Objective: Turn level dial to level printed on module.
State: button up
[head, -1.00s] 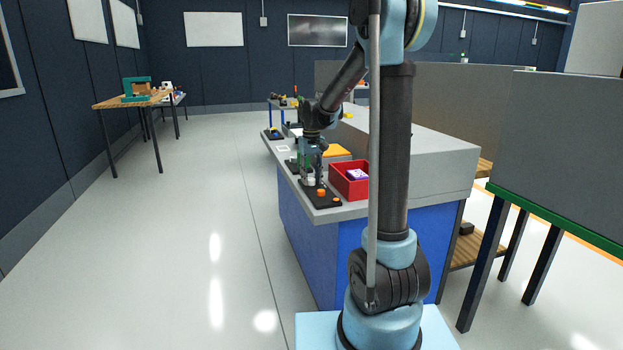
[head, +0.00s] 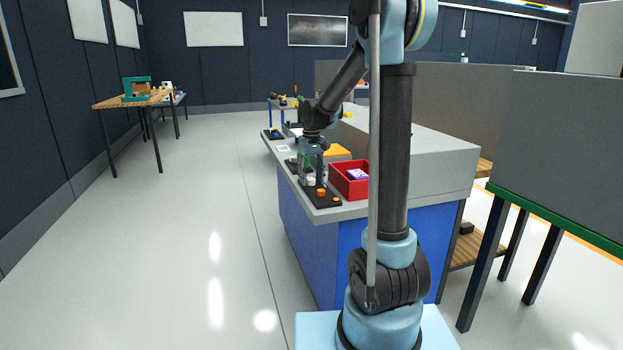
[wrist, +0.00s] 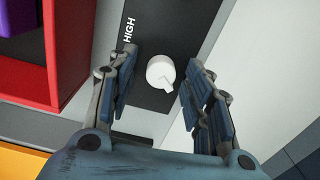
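The white level dial (wrist: 160,70) sits on a black panel (wrist: 178,20) in the wrist view. Its small pointer is towards the lower right of that picture. The word HIGH is printed on the panel to the dial's upper left; other level words are not visible. My gripper (wrist: 158,78) is open, one finger on each side of the dial, with a visible gap to both. In the head view my gripper (head: 312,177) points down over the black panel at the bench's near left edge. No level printed on a module is readable.
A red bin (head: 338,181) with a purple item (head: 357,175) stands right beside the panel. Orange buttons (head: 321,192) are on the panel's near end. An orange-yellow surface (head: 337,151) lies behind. The floor left of the bench (head: 420,160) is clear.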

aim_at(311, 179)
notch_tip(311, 179, up, 12)
dwell(0.7)
jog(key=s+d+f+m, duration=0.1)
jog(key=s+d, duration=0.2)
jog(key=s, duration=0.3)
jog(key=s+d+f, duration=0.1)
jog(key=s+d, duration=0.2)
jog(key=s, duration=0.2)
jog(key=s+d+f+m+t, duration=0.1)
jog(key=s+d+f, duration=0.2)
jog(key=s+f, duration=0.5)
jog(key=s+d+f+m+t, duration=0.1)
jog(key=s+d+f, duration=0.3)
jog(key=s, duration=1.2)
notch_tip(311, 179, down, 5)
jog(key=shift+r+m, duration=0.1)
jog(key=shift+m, duration=0.2)
